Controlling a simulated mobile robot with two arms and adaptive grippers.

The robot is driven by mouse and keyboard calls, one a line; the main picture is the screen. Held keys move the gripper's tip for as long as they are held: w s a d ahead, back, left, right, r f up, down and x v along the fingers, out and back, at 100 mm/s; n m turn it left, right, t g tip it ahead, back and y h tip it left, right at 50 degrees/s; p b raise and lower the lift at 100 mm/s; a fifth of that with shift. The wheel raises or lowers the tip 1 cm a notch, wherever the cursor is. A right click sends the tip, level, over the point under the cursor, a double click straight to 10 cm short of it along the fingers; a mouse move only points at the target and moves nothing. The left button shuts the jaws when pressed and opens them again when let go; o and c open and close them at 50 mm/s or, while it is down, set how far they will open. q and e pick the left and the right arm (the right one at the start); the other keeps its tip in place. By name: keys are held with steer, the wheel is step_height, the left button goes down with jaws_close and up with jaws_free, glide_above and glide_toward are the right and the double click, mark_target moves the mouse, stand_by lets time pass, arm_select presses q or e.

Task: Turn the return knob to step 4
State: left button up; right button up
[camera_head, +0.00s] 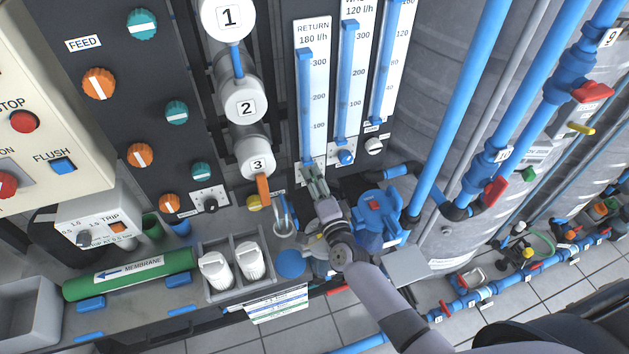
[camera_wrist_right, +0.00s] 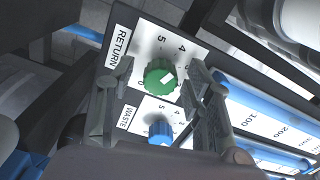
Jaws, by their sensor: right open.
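The return knob (camera_wrist_right: 160,77) is a green dial with a white pointer mark, on a white plate labelled RETURN in the right wrist view. Printed numbers around it include 0, 4 and 5. Its white mark points toward the right side of the dial; I cannot tell the exact step. My right gripper (camera_wrist_right: 158,72) is open, with one finger on each side of the knob; I cannot tell if they touch it. In the head view my right gripper (camera_head: 316,183) is at the foot of the RETURN flow tube (camera_head: 307,105) and hides the knob. My left gripper is not in view.
The blue waste knob (camera_wrist_right: 160,131) sits close beside the return knob and also shows in the head view (camera_head: 346,157). A white-grey knob (camera_head: 375,146) is further right. A blue pump-like part (camera_head: 378,215) and a hook-shaped pipe (camera_head: 284,222) flank my right gripper.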

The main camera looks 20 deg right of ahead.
steer(key=s, duration=1.2)
steer(key=shift+d, duration=0.2)
